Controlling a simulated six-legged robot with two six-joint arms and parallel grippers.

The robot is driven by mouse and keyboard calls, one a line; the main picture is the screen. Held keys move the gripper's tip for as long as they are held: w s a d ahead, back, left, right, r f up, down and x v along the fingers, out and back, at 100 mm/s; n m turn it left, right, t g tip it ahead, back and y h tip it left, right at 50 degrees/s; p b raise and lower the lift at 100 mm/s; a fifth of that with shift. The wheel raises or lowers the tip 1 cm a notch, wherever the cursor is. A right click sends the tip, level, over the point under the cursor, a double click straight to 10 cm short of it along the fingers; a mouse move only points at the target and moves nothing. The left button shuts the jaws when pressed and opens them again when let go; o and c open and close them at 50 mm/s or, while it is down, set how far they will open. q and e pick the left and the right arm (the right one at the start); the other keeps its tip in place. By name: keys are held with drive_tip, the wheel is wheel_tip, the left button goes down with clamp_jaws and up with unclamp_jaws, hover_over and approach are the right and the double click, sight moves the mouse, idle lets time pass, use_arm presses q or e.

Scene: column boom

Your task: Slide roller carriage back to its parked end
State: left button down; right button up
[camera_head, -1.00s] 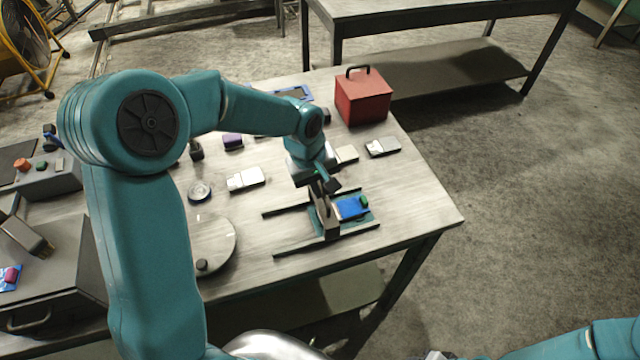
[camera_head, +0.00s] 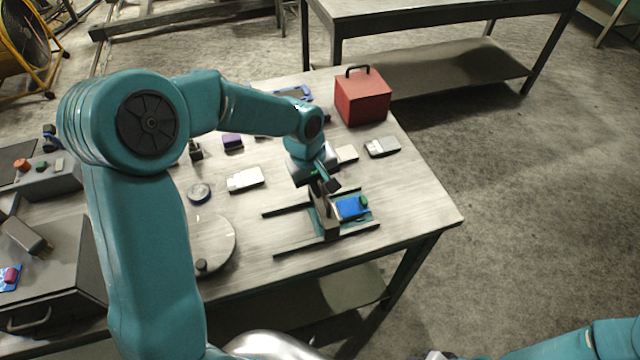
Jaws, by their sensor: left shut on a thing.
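The roller carriage (camera_head: 327,222) is a dark upright block standing across two dark parallel rails (camera_head: 290,248) on the table. The fingertips are small and partly hidden by the wrist. My right gripper is out of view; only part of a teal arm shows at the lower right.
The rails' left part is bare. A round disc (camera_head: 212,245) with a dark knob lies left of them. A white block (camera_head: 245,179), a grey box (camera_head: 382,147) and a red toolbox (camera_head: 362,98) stand farther back. The table's right edge is close to the rails.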

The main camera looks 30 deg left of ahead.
use_arm(q)
drive_tip(key=shift+a, duration=0.15)
drive_tip(key=s+a+b, duration=0.3)
drive_tip(key=s+a, duration=0.4)
drive_tip(key=shift+s, duration=0.35)
drive_tip(key=shift+r, duration=0.1)
